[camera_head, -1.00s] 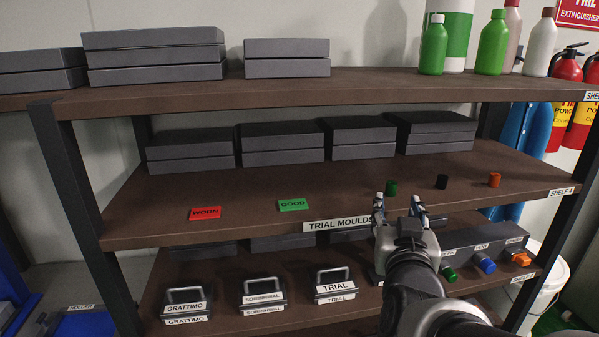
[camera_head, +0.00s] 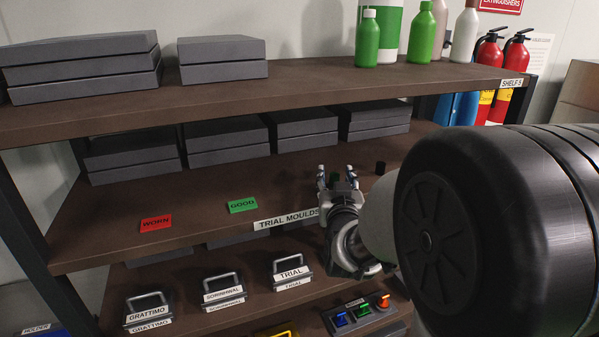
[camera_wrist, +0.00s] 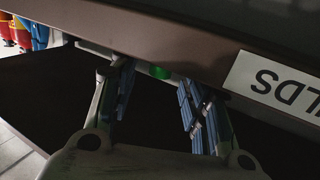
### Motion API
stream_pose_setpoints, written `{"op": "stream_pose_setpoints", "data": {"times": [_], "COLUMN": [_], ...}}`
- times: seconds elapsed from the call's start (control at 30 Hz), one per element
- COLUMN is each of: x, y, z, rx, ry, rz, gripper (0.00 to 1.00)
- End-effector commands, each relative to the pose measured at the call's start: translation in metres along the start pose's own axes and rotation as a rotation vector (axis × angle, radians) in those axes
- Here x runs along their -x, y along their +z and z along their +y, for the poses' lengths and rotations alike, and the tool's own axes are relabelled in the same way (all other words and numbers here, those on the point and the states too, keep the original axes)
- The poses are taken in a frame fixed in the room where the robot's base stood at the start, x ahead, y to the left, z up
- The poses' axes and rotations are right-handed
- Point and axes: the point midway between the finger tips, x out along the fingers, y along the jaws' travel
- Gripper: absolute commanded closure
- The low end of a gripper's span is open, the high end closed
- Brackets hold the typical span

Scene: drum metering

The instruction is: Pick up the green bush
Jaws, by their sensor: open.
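The wrist view shows a small round green thing (camera_wrist: 160,72), which looks like the green bush, in the gap between the two fingers and apart from both. Whether it is level with the fingertips I cannot tell. In the head view the green bush does not show; my gripper and arm cover that part of the middle shelf. My gripper (camera_head: 337,172) is at the front of this shelf, just right of the TRIAL MOULDS label, open and empty. Its fingers also show spread in the wrist view (camera_wrist: 150,88).
A black bush (camera_head: 380,168) stands right of my gripper. Red WORN (camera_head: 155,222) and green GOOD (camera_head: 242,205) plates lie left on the middle shelf (camera_head: 200,190). Grey boxes (camera_head: 226,142) stand behind. The upper shelf (camera_head: 300,80) overhangs. A block with coloured parts (camera_head: 362,316) is below.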

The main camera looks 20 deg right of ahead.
Motion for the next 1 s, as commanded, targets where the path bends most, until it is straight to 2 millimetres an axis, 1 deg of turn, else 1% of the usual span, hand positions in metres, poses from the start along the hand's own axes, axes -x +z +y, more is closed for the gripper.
{"op": "stream_pose_setpoints", "data": {"times": [0.03, 0.13, 0.23, 0.43, 1.0], "x": [-0.008, -0.019, -0.023, -0.023, -0.022], "y": [0.001, 0.001, 0.0, 0.0, 0.0], "z": [0.001, 0.0, 0.0, 0.0, 0.0], "rx": [0.0, 0.0, 0.0, 0.0, 0.0], "ry": [0.001, 0.0, -0.001, -0.001, -0.001], "rz": [0.0, 0.0, -0.001, 0.0, 0.0], "gripper": [0.56, 0.56, 0.56, 0.57, 0.95]}}
